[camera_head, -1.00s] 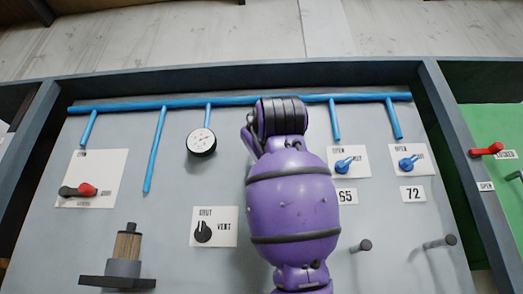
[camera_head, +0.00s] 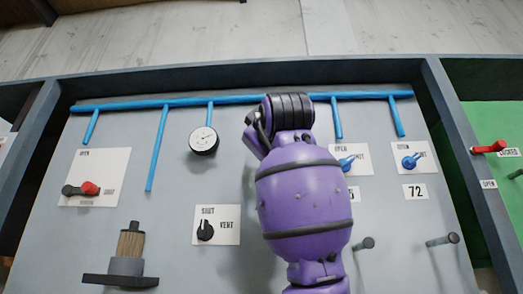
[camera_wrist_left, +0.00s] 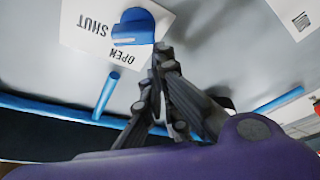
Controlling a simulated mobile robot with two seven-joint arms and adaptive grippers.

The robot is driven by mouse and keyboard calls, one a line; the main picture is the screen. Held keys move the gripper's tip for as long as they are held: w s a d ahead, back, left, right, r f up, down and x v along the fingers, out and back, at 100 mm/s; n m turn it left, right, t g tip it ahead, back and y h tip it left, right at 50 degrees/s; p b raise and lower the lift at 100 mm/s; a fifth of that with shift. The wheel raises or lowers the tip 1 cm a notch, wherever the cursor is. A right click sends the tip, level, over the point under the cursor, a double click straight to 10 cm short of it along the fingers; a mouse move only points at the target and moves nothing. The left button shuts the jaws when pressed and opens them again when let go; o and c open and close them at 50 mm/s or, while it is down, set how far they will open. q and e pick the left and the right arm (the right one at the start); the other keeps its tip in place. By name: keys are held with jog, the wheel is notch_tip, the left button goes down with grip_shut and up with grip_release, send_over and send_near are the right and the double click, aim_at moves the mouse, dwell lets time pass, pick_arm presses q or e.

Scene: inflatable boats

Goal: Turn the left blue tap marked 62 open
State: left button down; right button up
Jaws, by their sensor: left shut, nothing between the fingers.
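The left blue tap (camera_head: 347,163) sits on a white OPEN card, partly behind my purple left arm. Its number label is mostly covered. The other blue tap (camera_head: 412,160) is to the right, above label 72 (camera_head: 415,191). In the left wrist view a blue tap (camera_wrist_left: 134,27) shows on a SHUT/OPEN card; it appears to be the left one. My left gripper (camera_wrist_left: 160,52) is shut and empty, its tips close beside this tap's lower right side. I cannot tell whether they touch. In the head view the arm hides the fingers. My right gripper is not in view.
A blue pipe (camera_head: 240,99) runs along the panel top with short branches. Left are a gauge (camera_head: 203,140), a black SHUT/VENT knob (camera_head: 205,230) and a red-handled lever (camera_head: 88,188). Pegs (camera_head: 442,239) stick out at lower right.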

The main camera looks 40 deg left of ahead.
pick_arm(q)
jog(key=shift+w+f, duration=0.1)
notch_tip(320, 180, down, 3)
jog(key=n+g, duration=0.1)
jog(key=n, duration=0.3)
jog(key=n+g, duration=0.2)
jog(key=n, duration=0.3)
jog(key=shift+a+h, duration=0.15)
jog(key=shift+h, duration=0.15)
jog(key=shift+f, duration=0.15)
dwell(0.4)
